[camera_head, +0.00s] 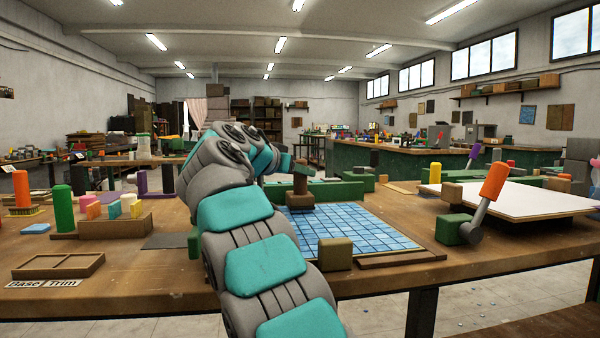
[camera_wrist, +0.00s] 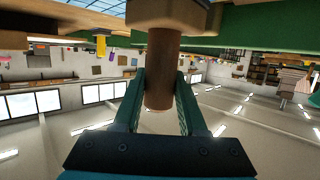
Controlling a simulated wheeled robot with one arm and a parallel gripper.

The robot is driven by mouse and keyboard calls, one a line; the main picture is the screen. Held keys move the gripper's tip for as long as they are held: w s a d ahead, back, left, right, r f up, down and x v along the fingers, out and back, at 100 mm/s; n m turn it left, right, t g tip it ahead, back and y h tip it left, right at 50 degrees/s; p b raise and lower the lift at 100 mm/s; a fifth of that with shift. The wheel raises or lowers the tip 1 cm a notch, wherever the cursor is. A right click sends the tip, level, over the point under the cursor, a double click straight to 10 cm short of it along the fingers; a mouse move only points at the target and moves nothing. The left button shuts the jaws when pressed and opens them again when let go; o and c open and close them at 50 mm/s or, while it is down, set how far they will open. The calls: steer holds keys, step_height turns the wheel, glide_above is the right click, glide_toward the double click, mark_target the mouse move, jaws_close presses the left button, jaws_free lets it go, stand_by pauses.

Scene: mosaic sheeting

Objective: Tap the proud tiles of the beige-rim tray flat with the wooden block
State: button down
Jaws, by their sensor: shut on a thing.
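The wooden block (camera_head: 300,201) is brown with an upright round handle (camera_wrist: 162,68). My gripper (camera_wrist: 160,88) is shut on that handle, one finger on each side. In the head view the block is over the far left part of a tray of blue square tiles (camera_head: 365,232). I cannot tell whether its underside touches the tiles. The wrist view is upside down and shows the block's underside end near the top, with some blue tiles (camera_wrist: 92,4) beyond. My arm hides the tray's left side. Which tiles stand proud is too small to tell.
A tan block (camera_head: 335,254) and a brown strip (camera_head: 402,259) lie at the tray's front. A green clamp-like tool with an orange handle (camera_head: 492,181) stands right, by a white board (camera_head: 520,199). Coloured blocks and a green cylinder (camera_head: 63,208) stand left. Front right table is clear.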

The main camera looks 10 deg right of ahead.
steer(key=shift+f+b, duration=0.65)
stand_by(1.2)
steer(key=shift+r+p, duration=3.05)
steer(key=shift+r, duration=0.6)
